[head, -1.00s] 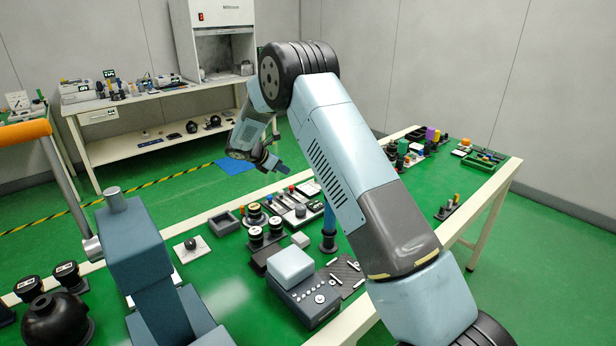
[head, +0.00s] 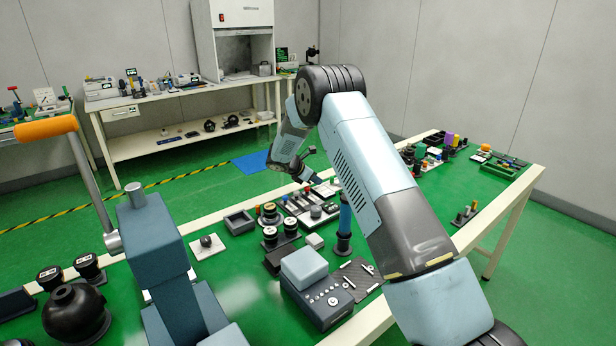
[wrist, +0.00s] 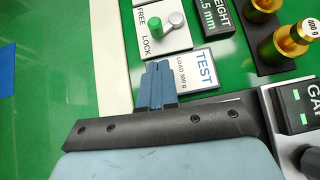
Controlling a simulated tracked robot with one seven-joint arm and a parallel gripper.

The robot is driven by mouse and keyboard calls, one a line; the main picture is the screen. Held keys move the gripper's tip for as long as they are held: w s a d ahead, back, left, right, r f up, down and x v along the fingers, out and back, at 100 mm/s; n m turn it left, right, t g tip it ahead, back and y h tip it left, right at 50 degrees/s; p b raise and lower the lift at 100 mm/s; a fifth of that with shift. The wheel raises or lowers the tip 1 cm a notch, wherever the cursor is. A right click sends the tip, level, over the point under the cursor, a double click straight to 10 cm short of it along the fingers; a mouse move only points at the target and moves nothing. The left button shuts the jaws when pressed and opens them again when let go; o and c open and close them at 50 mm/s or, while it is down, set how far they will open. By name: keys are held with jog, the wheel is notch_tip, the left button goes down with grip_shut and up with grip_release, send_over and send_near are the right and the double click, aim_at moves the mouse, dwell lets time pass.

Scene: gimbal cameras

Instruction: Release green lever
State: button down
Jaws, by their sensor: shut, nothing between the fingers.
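The green lever (wrist: 156,28) is a small green-topped knob on a white plate (wrist: 180,42) marked FREE and LOCK, at the top of the wrist view. A grey round knob (wrist: 176,19) is beside it on the right, apparently joined to it by a light arm. My gripper (wrist: 158,68) has its blue fingers together, empty, just below the plate in the picture and apart from the green lever. In the head view my gripper (head: 317,178) is over the far edge of the green table. I cannot make out the green lever there.
A white TEST card (wrist: 198,72) lies right of my fingers. Brass weights (wrist: 290,42) and a dark gauge box (wrist: 298,100) stand further right. The table's pale edge strip (wrist: 112,60) is to the left. Several small devices (head: 285,235) crowd the table in the head view.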

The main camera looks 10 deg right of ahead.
jog(key=shift+w+d, duration=0.3)
jog(key=shift+d, duration=0.3)
jog(key=shift+w+d, duration=0.3)
jog(key=shift+d, duration=0.3)
jog(key=shift+w+d, duration=0.3)
jog(key=shift+d, duration=0.3)
